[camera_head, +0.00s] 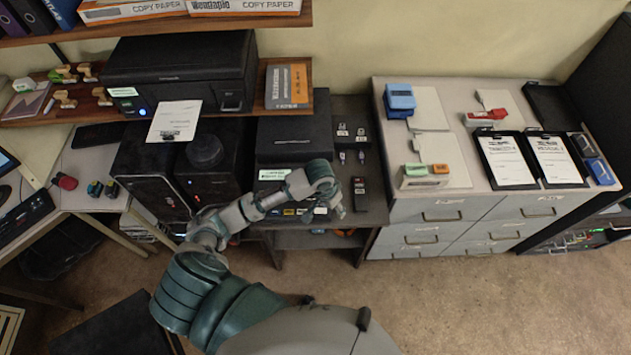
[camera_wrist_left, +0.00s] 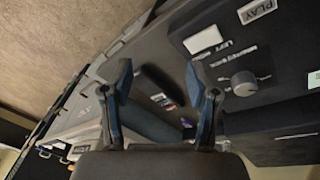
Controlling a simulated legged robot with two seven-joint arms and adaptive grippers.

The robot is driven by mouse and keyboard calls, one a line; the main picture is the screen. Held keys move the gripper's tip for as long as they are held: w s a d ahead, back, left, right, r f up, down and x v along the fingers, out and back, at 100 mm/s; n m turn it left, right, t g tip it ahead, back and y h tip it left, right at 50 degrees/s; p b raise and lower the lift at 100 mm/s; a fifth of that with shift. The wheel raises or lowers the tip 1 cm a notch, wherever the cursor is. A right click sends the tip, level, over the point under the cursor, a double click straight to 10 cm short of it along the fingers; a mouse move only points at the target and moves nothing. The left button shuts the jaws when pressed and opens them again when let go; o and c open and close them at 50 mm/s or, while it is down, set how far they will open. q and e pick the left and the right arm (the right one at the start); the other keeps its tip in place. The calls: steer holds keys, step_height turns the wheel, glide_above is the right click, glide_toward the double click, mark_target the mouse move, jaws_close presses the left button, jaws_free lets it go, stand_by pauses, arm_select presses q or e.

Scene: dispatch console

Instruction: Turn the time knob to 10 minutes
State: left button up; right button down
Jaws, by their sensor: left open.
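A round grey knob (camera_wrist_left: 243,84) sits on a dark panel in the left wrist view, with printed labels beside it; one reads LEFT. Tick marks and the setting of the knob are too small to read. My left gripper (camera_wrist_left: 158,82) is open and empty, its two blue-grey fingers apart. The knob lies to the right of the right-hand finger in that view, apart from the gap between the fingers. In the head view my left gripper (camera_head: 335,203) is over the dark desk; I cannot make out the knob there. My right gripper is not in view.
A dark box (camera_head: 295,138) stands behind my left arm. A black handset-like item (camera_head: 360,194) lies right of the gripper. A PLAY label (camera_wrist_left: 257,10) shows on the panel. Grey drawers (camera_head: 440,216) with clipboards on top stand at right; a printer (camera_head: 180,72) is at left.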

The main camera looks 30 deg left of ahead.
arm_select(q)
steer(key=w+a+r+n+g+y, duration=0.1)
steer(key=w+a+r+n, duration=0.5)
steer(key=a+r, duration=0.65)
steer(key=shift+m, duration=0.7)
steer(key=f, duration=0.5)
steer(key=w+d+f, duration=0.1)
steer(key=f, duration=1.1)
steer(key=shift+w+d, duration=0.2)
jaws_close()
